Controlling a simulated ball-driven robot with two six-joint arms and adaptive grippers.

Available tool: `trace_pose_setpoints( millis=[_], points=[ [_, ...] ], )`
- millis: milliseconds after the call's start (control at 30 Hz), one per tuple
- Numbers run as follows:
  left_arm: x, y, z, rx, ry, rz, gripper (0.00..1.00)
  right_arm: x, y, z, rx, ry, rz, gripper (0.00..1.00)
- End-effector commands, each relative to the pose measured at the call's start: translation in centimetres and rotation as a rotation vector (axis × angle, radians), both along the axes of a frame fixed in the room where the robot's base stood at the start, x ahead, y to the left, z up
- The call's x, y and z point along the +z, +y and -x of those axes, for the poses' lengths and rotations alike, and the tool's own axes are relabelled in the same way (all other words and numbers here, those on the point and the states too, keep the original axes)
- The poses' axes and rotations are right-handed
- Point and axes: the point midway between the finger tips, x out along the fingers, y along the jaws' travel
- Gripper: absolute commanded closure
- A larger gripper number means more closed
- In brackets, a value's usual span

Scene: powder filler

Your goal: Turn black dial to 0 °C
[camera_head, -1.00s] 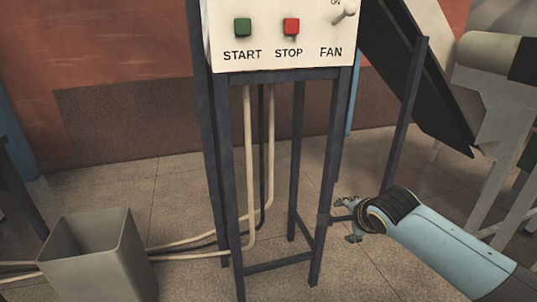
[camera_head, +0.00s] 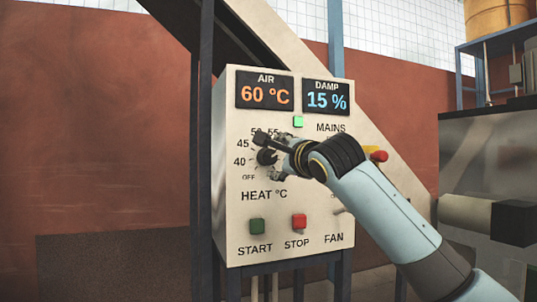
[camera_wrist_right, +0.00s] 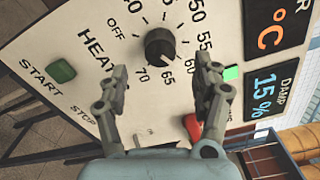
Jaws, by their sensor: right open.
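The black dial (camera_head: 266,157) sits on the cream control panel, above the words HEAT °C. It also shows in the right wrist view (camera_wrist_right: 158,44), with a pale mark that seems to point near 65. Its visible scale has OFF and numbers from 40 up to 70; I see no 0. My right gripper (camera_wrist_right: 162,68) is open, with its fingers either side of the dial in that view; contact cannot be told. In the head view this gripper (camera_head: 270,158) hides part of the scale. My left gripper is not in view.
The cream panel (camera_head: 238,218) has an AIR display (camera_head: 265,94) reading 60 °C and a DAMP display (camera_head: 326,98) reading 15 %. A green START button (camera_head: 257,226), a red STOP button (camera_head: 299,221) and a red handle (camera_head: 379,155) are close to my arm.

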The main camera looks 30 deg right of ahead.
Motion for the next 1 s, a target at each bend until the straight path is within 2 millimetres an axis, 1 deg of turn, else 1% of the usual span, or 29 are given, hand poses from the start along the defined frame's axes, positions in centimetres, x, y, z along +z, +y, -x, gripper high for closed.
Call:
trace_pose_setpoints(
  millis=[33,100,200,300,433,700,1000],
  points=[
    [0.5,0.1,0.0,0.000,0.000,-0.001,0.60,0.2,-0.2,-1.1,0.000,0.001,-0.004,0.34],
    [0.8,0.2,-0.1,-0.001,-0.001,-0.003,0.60,0.2,-0.6,-2.4,0.000,0.001,-0.004,0.34],
    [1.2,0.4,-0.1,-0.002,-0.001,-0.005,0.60,0.2,-0.9,-4.0,0.000,0.002,-0.002,0.34],
    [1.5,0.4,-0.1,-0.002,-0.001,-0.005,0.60,0.1,-1.2,-5.1,0.000,0.002,-0.001,0.34],
    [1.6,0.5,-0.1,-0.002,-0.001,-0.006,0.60,0.0,-1.4,-5.9,0.000,0.001,0.000,0.34],
    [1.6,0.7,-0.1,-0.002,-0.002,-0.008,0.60,-0.1,-1.4,-6.0,0.000,0.001,0.001,0.34],
    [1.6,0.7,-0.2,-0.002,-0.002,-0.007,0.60,-0.1,-1.4,-6.0,0.000,0.001,0.001,0.73]
  ],
)
